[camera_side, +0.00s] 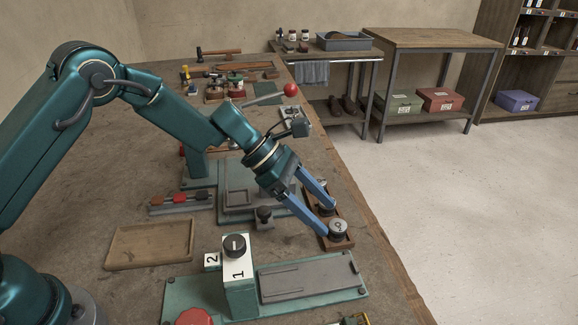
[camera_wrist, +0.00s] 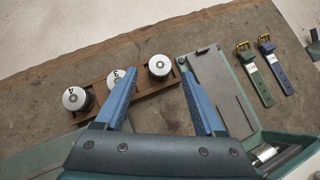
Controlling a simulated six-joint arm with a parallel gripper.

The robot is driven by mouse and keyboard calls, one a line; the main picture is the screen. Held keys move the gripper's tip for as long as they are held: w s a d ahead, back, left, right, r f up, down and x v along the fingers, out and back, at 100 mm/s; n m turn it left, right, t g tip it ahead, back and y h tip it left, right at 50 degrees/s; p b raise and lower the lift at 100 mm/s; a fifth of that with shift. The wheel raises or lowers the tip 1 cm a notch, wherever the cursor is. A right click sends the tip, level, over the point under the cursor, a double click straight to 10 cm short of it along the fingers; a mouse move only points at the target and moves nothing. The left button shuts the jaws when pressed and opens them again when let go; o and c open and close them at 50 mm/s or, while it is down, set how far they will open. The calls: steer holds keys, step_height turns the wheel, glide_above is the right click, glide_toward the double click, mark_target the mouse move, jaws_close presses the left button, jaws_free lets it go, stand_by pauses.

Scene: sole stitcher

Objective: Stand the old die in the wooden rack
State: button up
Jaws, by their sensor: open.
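The wooden rack (camera_side: 342,243) lies near the bench's right edge in the side view, and it crosses the upper left of the wrist view (camera_wrist: 141,92). Three round metal dies show at it in the wrist view: a left one (camera_wrist: 75,98), a middle one (camera_wrist: 113,77) partly behind a finger, and a right one (camera_wrist: 159,66). I cannot tell which is the old die. The right die, nearest in the side view (camera_side: 338,228), appears upright. My gripper (camera_side: 328,214) is open, its blue fingers either side of the right die in the wrist view (camera_wrist: 160,74). Contact cannot be told.
A green-based fixture with a numbered block (camera_side: 240,270) and grey plate (camera_side: 310,278) stands in front. An empty wooden tray (camera_side: 150,244) lies left. A green press (camera_side: 195,165) stands behind. Two buckled straps (camera_wrist: 254,76) (camera_wrist: 272,66) lie right in the wrist view.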

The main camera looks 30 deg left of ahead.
steer(key=s+a+r+m+y, duration=0.2)
steer(key=s+a+r+m, duration=0.2)
steer(key=s+r+m, duration=0.15)
steer(key=s+a+r+m+y, duration=0.1)
steer(key=s+a+r+m, duration=0.35)
steer(key=s+r, duration=0.25)
steer(key=s+a+m+t+y, duration=0.2)
steer(key=s+a+m+y, duration=0.3)
steer(key=s+m, duration=0.6)
steer(key=shift+s+a+f+m+t+y, duration=0.15)
steer(key=shift+a+f+m+t+y, duration=0.2)
steer(key=shift+a, duration=0.65)
